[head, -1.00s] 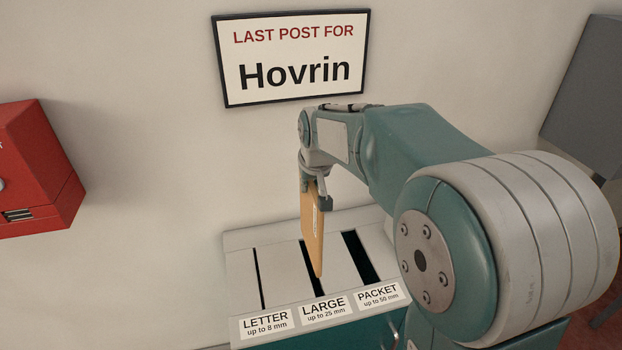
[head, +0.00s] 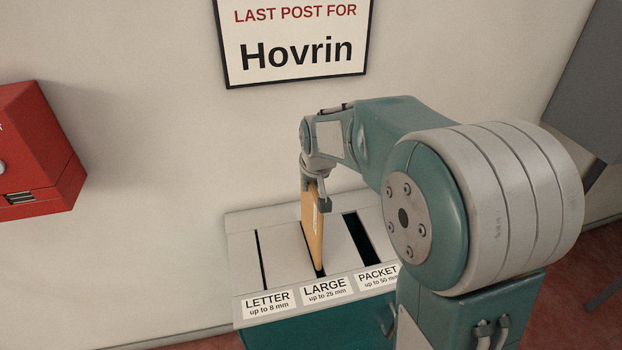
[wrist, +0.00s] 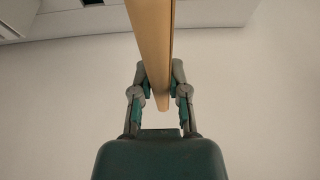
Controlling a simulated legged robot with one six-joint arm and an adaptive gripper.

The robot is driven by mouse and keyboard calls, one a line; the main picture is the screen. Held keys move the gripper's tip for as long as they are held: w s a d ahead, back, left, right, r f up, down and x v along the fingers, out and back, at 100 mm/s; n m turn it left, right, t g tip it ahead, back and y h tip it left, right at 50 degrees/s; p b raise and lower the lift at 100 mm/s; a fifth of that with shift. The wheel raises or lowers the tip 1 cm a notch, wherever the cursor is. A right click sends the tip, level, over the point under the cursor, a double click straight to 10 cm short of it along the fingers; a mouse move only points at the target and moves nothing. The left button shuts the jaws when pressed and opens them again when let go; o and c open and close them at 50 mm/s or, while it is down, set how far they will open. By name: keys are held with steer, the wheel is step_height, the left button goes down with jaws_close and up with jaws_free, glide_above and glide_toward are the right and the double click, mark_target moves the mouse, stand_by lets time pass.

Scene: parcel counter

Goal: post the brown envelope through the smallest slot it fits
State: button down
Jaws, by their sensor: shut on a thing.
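The brown envelope (head: 314,235) is upright, edge-on, over the LARGE slot (head: 320,274) and lined up with it. It hides most of that slot, and I cannot tell whether its lower edge is inside. My gripper (head: 317,190) is shut on the envelope's upper part. In the wrist view the envelope (wrist: 153,35) runs between the two fingers of my gripper (wrist: 161,92) and out of the top of the picture. The narrow LETTER slot (head: 260,258) lies left, and the wide PACKET slot (head: 358,238) lies right.
The slots are in the pale top of a teal post box (head: 282,240) against the wall. Labels give 8 mm, 25 mm and 50 mm. A red wall box (head: 38,150) hangs at left, and a sign reading "Hovrin" (head: 296,52) hangs above. A grey object (head: 590,85) is at the far right.

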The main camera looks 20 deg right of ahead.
mark_target(317, 193)
steer(key=shift+d+f, duration=0.1)
steer(key=shift+f, duration=4.5)
steer(key=c, duration=0.6)
jaws_free()
steer(key=shift+o, duration=0.2)
steer(key=v, duration=1)
steer(key=shift+s+r, duration=0.2)
steer(key=shift+r, duration=0.15)
steer(key=shift+s+r, duration=0.25)
steer(key=shift+r, duration=0.2)
